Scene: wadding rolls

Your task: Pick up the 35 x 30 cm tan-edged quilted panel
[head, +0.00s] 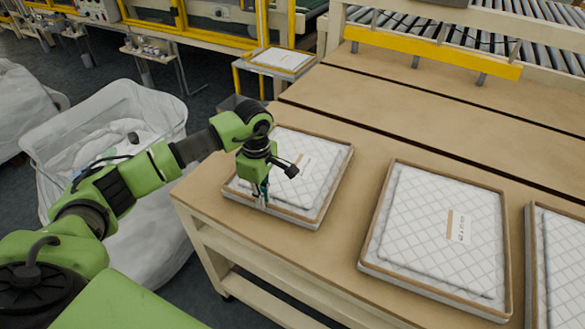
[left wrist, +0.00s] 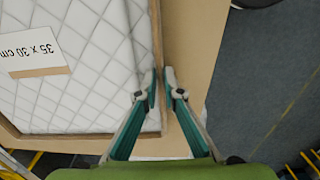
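A flat quilted panel with a tan edge (head: 318,150) lies on the near left of the wooden table. In the left wrist view its white quilted face (left wrist: 90,100) carries a label reading 35 x 30 cm. My left gripper (head: 263,195) points down at the panel's near left edge. In the left wrist view its fingertips (left wrist: 161,88) are close together, one on each side of the tan edge. I cannot tell whether they press on it. The panel looks flat on the table. My right gripper is not in view.
Two more tan-edged quilted panels lie on the table (head: 330,245), one in the middle (head: 420,240) and one cut off at right (head: 565,260). A white-lined bin (head: 110,120) stands at left. A yellow rail (head: 430,52) runs along the back. The table behind the panels is clear.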

